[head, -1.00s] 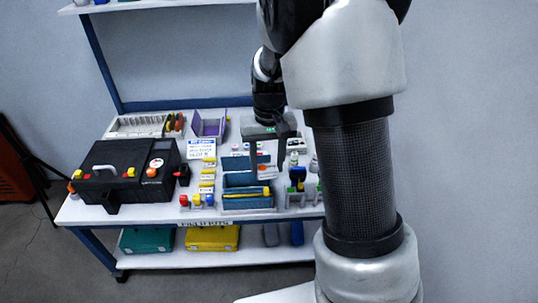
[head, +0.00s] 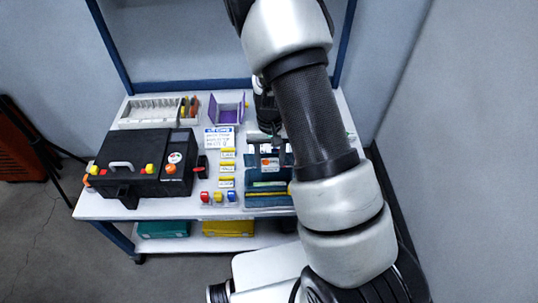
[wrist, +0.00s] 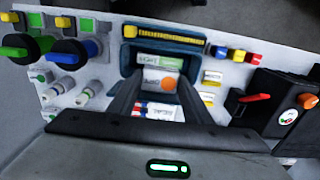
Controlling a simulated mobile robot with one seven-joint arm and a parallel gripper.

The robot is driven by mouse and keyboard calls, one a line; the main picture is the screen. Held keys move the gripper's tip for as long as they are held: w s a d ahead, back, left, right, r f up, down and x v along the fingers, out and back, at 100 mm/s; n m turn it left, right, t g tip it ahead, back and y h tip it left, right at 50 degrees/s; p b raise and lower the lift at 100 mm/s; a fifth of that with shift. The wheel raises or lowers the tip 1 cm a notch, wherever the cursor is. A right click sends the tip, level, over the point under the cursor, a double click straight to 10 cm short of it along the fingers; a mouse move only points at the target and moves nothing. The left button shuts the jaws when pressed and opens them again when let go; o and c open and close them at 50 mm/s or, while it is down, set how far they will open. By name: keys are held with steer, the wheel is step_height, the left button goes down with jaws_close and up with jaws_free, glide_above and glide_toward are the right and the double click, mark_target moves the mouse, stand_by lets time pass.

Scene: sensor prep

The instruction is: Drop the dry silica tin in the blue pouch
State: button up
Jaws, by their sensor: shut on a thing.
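The blue pouch (head: 254,176) is an open dark-blue holder at the front right of the white table. It also shows in the wrist view (wrist: 128,62), with a green-and-white label (wrist: 160,62) inside its opening. My gripper (wrist: 158,88) is above the pouch's rear part, fingers pointing down. It is shut on a small pale thing with an orange dot (wrist: 153,78), which I take for the silica tin; its lettering is too small to read. In the head view the tin (head: 269,163) shows at the pouch's back. Whether it touches the pouch I cannot tell.
A yellow strip (wrist: 165,36) lies along the pouch's front. Red, blue and yellow pieces (head: 218,198) and yellow labels (head: 227,168) stand to its left. A black case (head: 145,163) is farther left. Blue and green knobbed items (wrist: 68,52) flank the pouch's other side.

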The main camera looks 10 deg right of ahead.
mark_target(270, 170)
steer(key=shift+f+b, duration=2.2)
steer(key=shift+f, duration=0.75)
steer(key=o, duration=1.3)
steer(key=shift+s+r+p, duration=0.1)
steer(key=shift+r+p, duration=2.55)
steer(key=shift+r, duration=0.9)
